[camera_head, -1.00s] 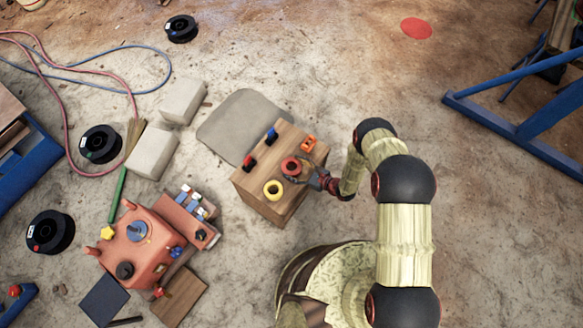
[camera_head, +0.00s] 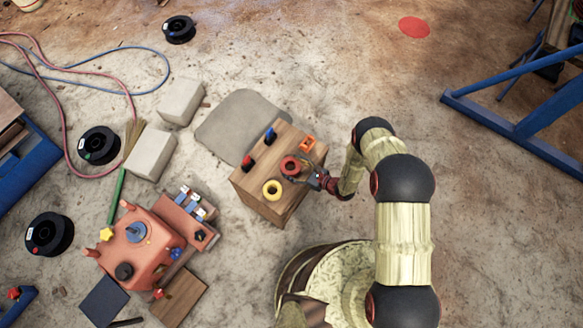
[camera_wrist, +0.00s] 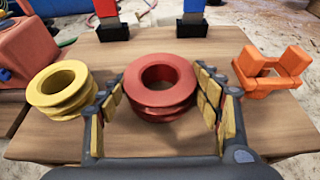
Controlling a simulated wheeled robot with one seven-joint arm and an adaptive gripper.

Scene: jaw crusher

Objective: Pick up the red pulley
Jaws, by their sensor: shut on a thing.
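The red pulley (camera_wrist: 160,86) is in the middle of the wrist view, on the wooden block's top. It also shows in the head view (camera_head: 290,166). My gripper (camera_wrist: 164,104) has one padded finger on each side of the pulley and is shut on it. In the head view my gripper (camera_head: 301,174) reaches the pulley from the right. The pulley is upright with its hole facing up. I cannot tell whether its underside touches the wood.
A yellow pulley (camera_wrist: 63,88) stands just left of my gripper. An orange bracket (camera_wrist: 272,70) is at the right. The orange jaw crusher (camera_head: 140,245) is at the left.

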